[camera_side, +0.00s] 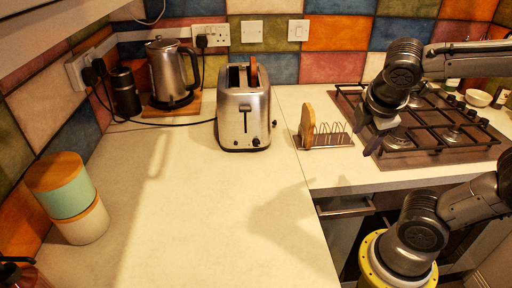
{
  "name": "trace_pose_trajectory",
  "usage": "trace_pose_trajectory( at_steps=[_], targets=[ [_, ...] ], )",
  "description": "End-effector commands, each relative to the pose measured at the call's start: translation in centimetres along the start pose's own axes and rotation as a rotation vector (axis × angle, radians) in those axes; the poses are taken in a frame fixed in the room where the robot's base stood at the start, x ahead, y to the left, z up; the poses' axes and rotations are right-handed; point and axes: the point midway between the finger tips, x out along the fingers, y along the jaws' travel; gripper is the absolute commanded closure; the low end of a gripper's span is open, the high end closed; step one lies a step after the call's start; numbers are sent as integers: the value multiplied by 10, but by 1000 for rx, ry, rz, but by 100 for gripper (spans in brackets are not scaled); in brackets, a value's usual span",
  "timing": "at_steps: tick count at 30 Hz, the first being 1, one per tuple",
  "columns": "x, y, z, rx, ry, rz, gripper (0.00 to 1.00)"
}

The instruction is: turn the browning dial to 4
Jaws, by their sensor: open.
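The silver toaster (243,108) stands on the worktop near the back, upright. A brown slice of bread (253,71) sticks up from its slot. A small dark knob (256,141) is low on its front face, at the right; its numbers are too small to read. My gripper (371,146) is well to the right of the toaster, beside the hob and above the worktop. Its dark fingers point down and left, apart and empty. It does not touch the toaster or the dial.
A wire toast rack (328,138) holding a slice of bread stands between the toaster and my gripper. The gas hob (428,153) is behind my gripper. A kettle (172,75) stands at back left and two stacked canisters (66,196) at left. The front worktop is clear.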

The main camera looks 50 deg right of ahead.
Motion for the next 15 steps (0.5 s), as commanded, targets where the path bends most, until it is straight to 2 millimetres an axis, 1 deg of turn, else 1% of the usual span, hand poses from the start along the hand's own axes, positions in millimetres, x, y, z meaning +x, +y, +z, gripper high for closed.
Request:
trace_pose_trajectory(
  at_steps=[1, 5, 6, 8, 9, 11, 12, 14, 15],
  targets=[
    [5, 10, -2, -138, -70, 4, 41],
    [15, 40, -14, -511, -256, 26, 41],
    [17, 49, -21, -629, -314, 33, 41],
    [21, 63, -35, -801, -401, 44, 41],
    [24, 70, -46, -911, -456, 53, 41],
    [28, 80, -66, -1069, -537, 67, 41],
    [30, 85, -80, -1170, -592, 78, 41],
    [35, 90, -105, -1317, -670, 98, 41],
    [38, 91, -122, -1408, -719, 113, 41]
  ],
)
